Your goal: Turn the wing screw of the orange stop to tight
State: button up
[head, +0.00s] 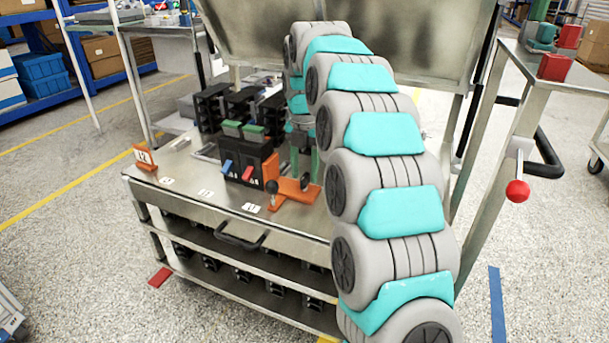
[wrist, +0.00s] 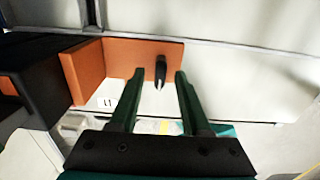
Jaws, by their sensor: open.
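The orange stop (wrist: 85,72) has an upright plate at the left and a flat foot in the wrist view. In the head view the orange stop (head: 289,197) lies on the bench top beside the black breaker block. Its dark wing screw (wrist: 160,68) stands up from the foot. My gripper (wrist: 159,76) is open, with one green finger on each side of the wing screw in the picture. I cannot tell whether the fingers touch it. In the head view my gripper (head: 305,174) points down over the foot, partly hidden by my arm.
A black breaker block (head: 247,158) with blue and red levers stands left of the stop. A red-knobbed lever (head: 517,190) is at the right.

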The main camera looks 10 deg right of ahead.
jog(key=shift+f, duration=0.75)
grip_shut()
